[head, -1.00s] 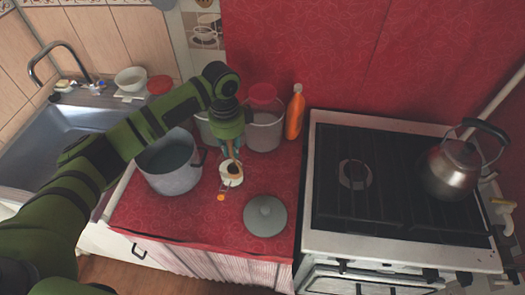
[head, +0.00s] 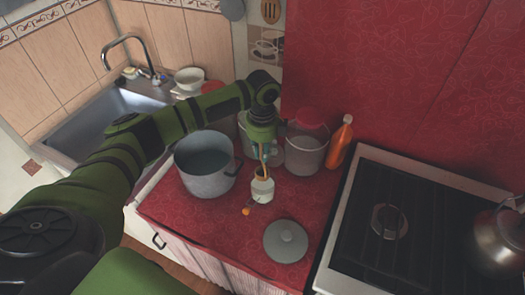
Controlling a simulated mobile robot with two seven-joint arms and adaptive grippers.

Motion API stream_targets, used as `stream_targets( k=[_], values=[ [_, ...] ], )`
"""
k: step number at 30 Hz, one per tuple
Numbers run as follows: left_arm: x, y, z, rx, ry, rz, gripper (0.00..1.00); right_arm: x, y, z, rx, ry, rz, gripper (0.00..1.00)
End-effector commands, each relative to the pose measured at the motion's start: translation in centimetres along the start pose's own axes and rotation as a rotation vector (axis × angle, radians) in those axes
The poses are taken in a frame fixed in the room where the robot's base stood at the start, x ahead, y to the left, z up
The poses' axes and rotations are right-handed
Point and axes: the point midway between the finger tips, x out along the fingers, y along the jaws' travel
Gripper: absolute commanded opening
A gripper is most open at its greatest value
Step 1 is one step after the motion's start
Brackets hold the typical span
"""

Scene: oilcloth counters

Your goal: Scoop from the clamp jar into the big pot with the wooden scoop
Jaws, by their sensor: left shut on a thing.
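The clamp jar (head: 262,191), small and pale, stands on the red oilcloth counter just right of the big pot. The big pot (head: 207,184) is grey, open at the top and has dark handles. My left gripper (head: 262,150) is above the jar, pointing down and shut on the wooden scoop (head: 262,160). Only a thin part of the scoop's handle shows, upright over the jar mouth. Its lower end seems to be inside the jar, but its bowl is hidden. My right gripper is out of view.
A grey lid (head: 285,241) lies on the counter in front. A small orange thing (head: 246,211) lies near the jar. The stove (head: 352,222) is on the right, the sink (head: 75,125) on the left.

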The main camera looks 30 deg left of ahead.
Motion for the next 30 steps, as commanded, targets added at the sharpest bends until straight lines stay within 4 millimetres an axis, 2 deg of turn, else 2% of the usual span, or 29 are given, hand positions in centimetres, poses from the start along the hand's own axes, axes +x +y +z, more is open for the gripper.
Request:
stream_targets(
  k=[3,11,30],
  values=[
    [1.2,0.0,0.0,0.0,-0.001,-0.001,0.0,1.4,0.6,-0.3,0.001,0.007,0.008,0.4],
    [3.0,0.0,-0.1,0.001,0.001,0.0,0.0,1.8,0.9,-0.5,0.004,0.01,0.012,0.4],
    [8.2,0.0,-0.1,0.0,0.001,0.0,0.0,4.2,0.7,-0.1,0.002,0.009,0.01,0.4]
  ],
)
